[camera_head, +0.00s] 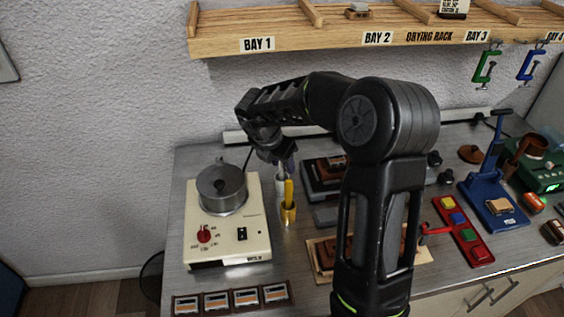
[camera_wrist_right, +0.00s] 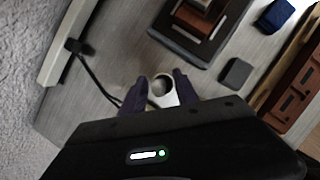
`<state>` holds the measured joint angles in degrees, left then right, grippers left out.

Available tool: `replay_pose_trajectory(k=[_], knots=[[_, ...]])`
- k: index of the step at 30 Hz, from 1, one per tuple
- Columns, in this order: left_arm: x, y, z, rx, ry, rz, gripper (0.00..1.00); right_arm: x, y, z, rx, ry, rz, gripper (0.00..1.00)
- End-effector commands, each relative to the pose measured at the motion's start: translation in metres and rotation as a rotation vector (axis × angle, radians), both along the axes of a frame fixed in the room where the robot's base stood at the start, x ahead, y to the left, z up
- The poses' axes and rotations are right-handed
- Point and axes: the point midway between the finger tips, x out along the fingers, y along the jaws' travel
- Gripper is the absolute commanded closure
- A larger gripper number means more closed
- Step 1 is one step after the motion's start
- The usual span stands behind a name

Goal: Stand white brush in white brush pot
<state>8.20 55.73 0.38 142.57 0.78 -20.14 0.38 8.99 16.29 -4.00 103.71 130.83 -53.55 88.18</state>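The white brush pot (camera_head: 281,186) stands on the bench behind the yellow pot, just below my right gripper (camera_head: 280,165). In the right wrist view, the white pot (camera_wrist_right: 165,99) shows its round dark opening between the two fingertips. My right gripper (camera_wrist_right: 158,92) has its fingers apart and points down over the pot. I cannot make out a white brush in either view; nothing clearly shows held between the fingers. My left gripper is not in view.
A yellow brush (camera_head: 288,190) stands in a yellow pot (camera_head: 288,213) in front of the white pot. A cream hot-plate unit with a metal pot (camera_head: 222,188) is at left. Dark trays lie to the right. A wooden drying rack (camera_head: 330,42) overhangs the back. My right arm hides part of the bench.

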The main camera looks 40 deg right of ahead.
Motion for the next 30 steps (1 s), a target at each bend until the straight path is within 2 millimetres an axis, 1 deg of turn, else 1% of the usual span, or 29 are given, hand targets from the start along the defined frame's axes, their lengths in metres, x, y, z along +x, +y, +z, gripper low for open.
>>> replay_pose_trajectory(k=[4, 8, 15, 19, 22, 30], knots=[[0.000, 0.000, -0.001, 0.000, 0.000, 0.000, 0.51, 0.000, 0.001, 0.004, -0.001, -0.001, 0.000, 0.64], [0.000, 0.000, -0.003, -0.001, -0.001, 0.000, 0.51, -0.001, 0.006, 0.016, -0.001, -0.003, 0.001, 0.64], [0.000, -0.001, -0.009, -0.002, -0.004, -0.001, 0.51, -0.005, 0.021, 0.052, 0.000, -0.004, 0.002, 0.64], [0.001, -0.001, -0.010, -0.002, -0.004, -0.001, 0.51, -0.007, 0.027, 0.067, 0.000, -0.003, 0.000, 0.64], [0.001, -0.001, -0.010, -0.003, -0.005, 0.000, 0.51, -0.008, 0.029, 0.072, 0.000, -0.001, 0.000, 0.64], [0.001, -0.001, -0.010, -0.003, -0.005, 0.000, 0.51, -0.008, 0.029, 0.072, 0.000, 0.000, 0.000, 0.64]])
